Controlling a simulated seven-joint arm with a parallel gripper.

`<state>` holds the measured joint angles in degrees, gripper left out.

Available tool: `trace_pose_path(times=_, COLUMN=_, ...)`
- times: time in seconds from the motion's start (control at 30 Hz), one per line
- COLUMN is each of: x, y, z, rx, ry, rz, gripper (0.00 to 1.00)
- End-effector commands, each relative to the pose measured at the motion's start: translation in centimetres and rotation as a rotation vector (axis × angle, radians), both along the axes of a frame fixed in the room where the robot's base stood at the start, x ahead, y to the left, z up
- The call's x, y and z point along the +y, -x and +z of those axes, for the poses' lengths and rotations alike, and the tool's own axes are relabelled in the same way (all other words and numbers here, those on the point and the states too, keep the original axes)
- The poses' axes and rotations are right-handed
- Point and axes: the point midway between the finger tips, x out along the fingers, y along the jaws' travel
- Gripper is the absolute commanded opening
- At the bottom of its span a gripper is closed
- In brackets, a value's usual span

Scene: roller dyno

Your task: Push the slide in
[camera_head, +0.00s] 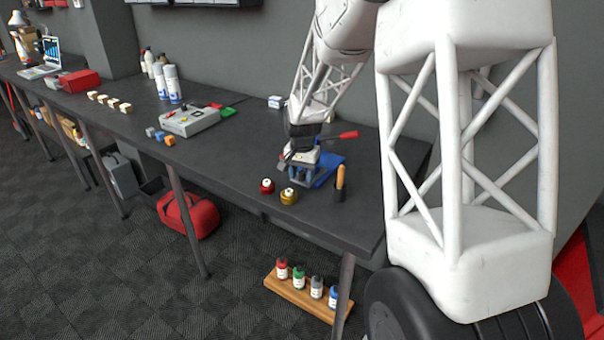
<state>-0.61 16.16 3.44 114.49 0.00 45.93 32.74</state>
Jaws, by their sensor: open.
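I cannot tell for certain which part is the slide. A grey box-shaped device (190,120) sits on the dark bench, with a green piece (228,112) beside its right end. My gripper (292,160) is at the right part of the bench, just above or at a blue fixture (324,176). It looks open, and nothing can be seen held in it. My arm and gripper hide part of the fixture, so contact cannot be told.
A red knob (267,186), a yellow knob (289,196) and a dark holder with an orange-handled tool (340,184) stand close in front of the fixture. A red-handled item (347,135) lies behind it. Spray cans (173,84) stand at the back.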

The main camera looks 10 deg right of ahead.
Motion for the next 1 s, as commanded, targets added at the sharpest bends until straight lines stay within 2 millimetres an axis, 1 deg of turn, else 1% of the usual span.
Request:
trace_pose_path(times=0.03, x=0.0, y=0.0, z=0.0, rx=0.000, ry=0.000, rz=0.000, gripper=0.45)
trace_pose_path(times=0.3, x=0.0, y=0.0, z=0.0, rx=0.000, ry=0.000, rz=0.000, gripper=0.04)
trace_pose_path(times=0.33, x=0.0, y=0.0, z=0.0, rx=0.000, ry=0.000, rz=0.000, gripper=0.00)
trace_pose_path(times=0.53, x=0.0, y=-0.1, z=0.0, rx=0.000, ry=0.000, rz=0.000, gripper=0.00)
trace_pose_path(times=0.63, x=-0.5, y=-0.5, z=0.1, rx=-0.001, ry=0.000, rz=-0.001, gripper=0.00)
trace_pose_path(times=0.77, x=-1.8, y=-1.9, z=0.1, rx=-0.002, ry=0.000, rz=-0.002, gripper=0.00)
trace_pose_path(times=0.9, x=-3.8, y=-3.8, z=0.1, rx=-0.002, ry=0.000, rz=-0.002, gripper=0.00)
trace_pose_path(times=1.0, x=-4.9, y=-4.9, z=0.1, rx=-0.002, ry=0.000, rz=-0.002, gripper=0.00)
